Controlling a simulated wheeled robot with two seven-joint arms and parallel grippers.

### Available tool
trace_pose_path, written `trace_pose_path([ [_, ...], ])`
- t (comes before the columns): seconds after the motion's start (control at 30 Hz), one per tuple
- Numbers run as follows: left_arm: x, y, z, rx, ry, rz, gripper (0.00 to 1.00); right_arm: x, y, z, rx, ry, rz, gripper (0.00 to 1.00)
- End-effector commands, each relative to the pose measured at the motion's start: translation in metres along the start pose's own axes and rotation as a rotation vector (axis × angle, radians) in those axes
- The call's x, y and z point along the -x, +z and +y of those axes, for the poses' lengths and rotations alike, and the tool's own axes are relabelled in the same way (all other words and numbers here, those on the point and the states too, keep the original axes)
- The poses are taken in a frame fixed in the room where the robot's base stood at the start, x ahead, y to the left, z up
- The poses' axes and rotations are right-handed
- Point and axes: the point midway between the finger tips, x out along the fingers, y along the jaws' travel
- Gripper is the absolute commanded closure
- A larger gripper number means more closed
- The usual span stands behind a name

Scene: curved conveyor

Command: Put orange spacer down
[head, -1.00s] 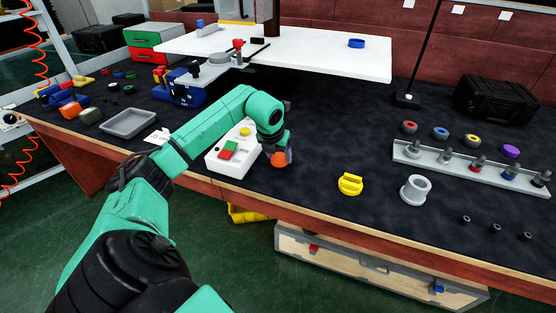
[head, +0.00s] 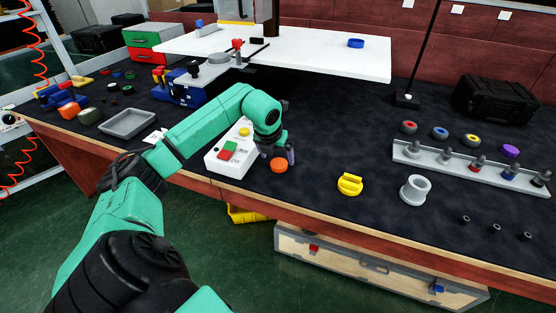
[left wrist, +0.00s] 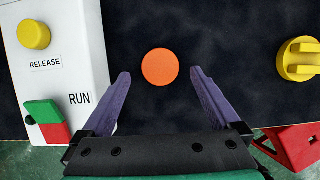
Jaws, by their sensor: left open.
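The orange spacer (head: 278,165) lies on the dark bench mat near the front edge, to the right of the white control box. In the left wrist view the orange spacer (left wrist: 160,67) shows as a plain disc, just beyond and between the fingertips, with gaps on both sides. My left gripper (head: 283,154) is open and empty just above the spacer; in the left wrist view its purple fingers (left wrist: 160,75) are spread apart. My right gripper is not in view.
The white control box (head: 231,150) with red, green and yellow buttons stands close on the left. A yellow knobbed part (head: 350,184) and a grey ring-shaped cup (head: 415,190) sit to the right. A grey rack (head: 470,172) stands further right. Bare mat lies between the spacer and the yellow part.

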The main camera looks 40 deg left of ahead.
Motion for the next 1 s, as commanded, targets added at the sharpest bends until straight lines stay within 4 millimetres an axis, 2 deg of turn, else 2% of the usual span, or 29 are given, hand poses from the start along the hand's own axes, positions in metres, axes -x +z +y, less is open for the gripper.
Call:
trace_pose_path([
  [0.03,0.015,0.002,0.001,-0.001,0.002,-0.005,0.04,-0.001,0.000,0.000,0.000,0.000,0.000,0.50],
  [0.2,0.061,0.001,0.000,-0.001,0.001,-0.003,0.04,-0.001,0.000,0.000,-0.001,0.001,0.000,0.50],
  [0.33,0.083,0.001,0.000,-0.001,0.000,-0.002,0.04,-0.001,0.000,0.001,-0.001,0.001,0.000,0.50],
  [0.47,0.090,0.000,0.000,0.001,-0.001,0.001,0.04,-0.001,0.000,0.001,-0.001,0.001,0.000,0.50],
  [1.0,0.089,0.000,0.000,0.000,-0.001,0.001,0.04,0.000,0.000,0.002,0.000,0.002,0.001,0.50],
])
